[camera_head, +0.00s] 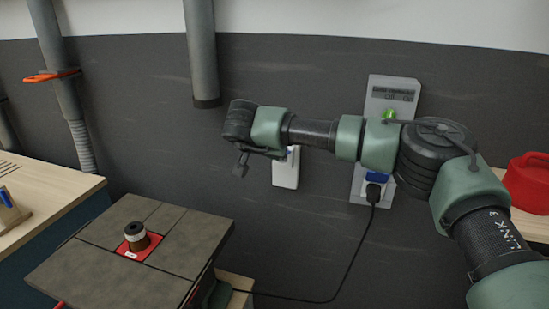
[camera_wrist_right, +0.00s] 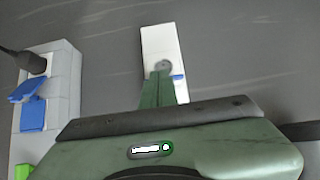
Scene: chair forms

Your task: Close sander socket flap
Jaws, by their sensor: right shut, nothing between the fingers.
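A spindle sander (camera_head: 182,221) stands at lower left in the head view. Its black cord runs to a plug (camera_head: 373,191) in a tall grey wall panel (camera_head: 361,183). A blue flap (camera_head: 377,178) shows by the plug; in the right wrist view the blue parts (camera_wrist_right: 27,88) stand out from the panel beside the plug. A separate white wall box (camera_head: 286,172) has a small blue part (camera_wrist_right: 178,77), seen nearly edge-on. My right gripper (camera_head: 241,169) is shut and empty. Its fingertips (camera_wrist_right: 163,67) overlap the white box in the wrist view; contact cannot be told. My left gripper is out of view.
The panel has a green part (camera_head: 389,115) near its top. Grey ducts (camera_head: 202,60) hang along the dark wall. A wooden bench (camera_head: 45,190) is at left, and a red can (camera_head: 528,182) is at right.

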